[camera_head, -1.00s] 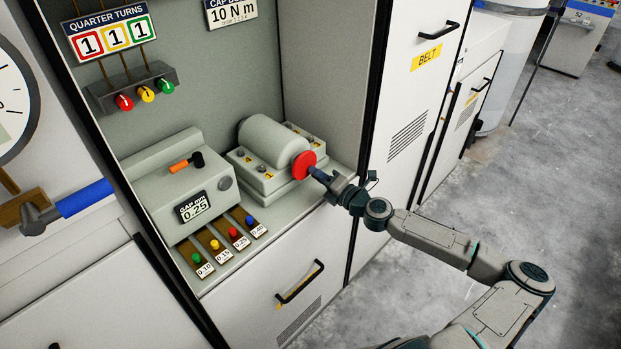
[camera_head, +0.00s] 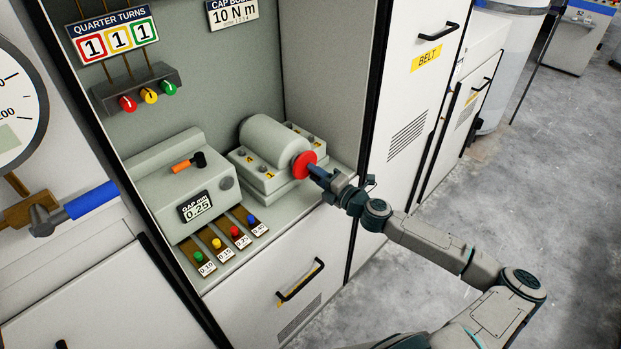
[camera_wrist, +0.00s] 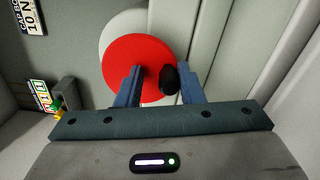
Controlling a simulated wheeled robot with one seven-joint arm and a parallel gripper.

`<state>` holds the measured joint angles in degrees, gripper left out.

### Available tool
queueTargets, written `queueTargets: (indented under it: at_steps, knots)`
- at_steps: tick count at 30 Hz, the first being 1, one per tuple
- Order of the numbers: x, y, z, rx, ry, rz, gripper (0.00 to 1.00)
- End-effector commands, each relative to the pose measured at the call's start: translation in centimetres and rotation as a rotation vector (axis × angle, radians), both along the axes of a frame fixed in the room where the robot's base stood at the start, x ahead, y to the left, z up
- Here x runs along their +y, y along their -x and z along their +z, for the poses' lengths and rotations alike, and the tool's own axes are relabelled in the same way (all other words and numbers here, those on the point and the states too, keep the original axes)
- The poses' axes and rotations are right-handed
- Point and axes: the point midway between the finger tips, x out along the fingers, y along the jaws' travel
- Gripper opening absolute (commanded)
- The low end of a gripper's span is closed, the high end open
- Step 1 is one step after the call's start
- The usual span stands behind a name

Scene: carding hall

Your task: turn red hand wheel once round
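The red hand wheel (camera_head: 301,167) is a round disc on the end of a grey rounded housing (camera_head: 264,141) inside the cabinet. My gripper (camera_head: 315,171) comes from the right, its fingertips at the wheel's face. In the wrist view the red wheel (camera_wrist: 124,62) lies just beyond the fingers. A black handle knob (camera_wrist: 169,79) sticks out from it, between the two fingers of my gripper (camera_wrist: 160,68). The fingers are apart. The knob is close to the right finger, with a gap to the left finger. Whether the right finger touches it I cannot tell.
A gap box (camera_head: 197,207) reading 0.25 and several colored pegs stand left of the housing. A display (camera_head: 117,41) reads 1 1 1 above three knobs. A cabinet wall bounds the right side; the floor beyond is clear.

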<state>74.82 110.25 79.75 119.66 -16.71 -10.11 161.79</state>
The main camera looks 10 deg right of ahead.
Motion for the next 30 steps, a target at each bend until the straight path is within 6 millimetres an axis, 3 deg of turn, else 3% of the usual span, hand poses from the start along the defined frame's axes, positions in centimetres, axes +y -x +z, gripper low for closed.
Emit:
queueTargets:
  at_steps: [17, 30]
  knots:
    - [0.4, 0.2, -1.0, 0.015, 0.001, 0.008, 0.44]
    - [-3.0, 3.4, -0.7, 0.01, 0.0, -0.01, 0.44]
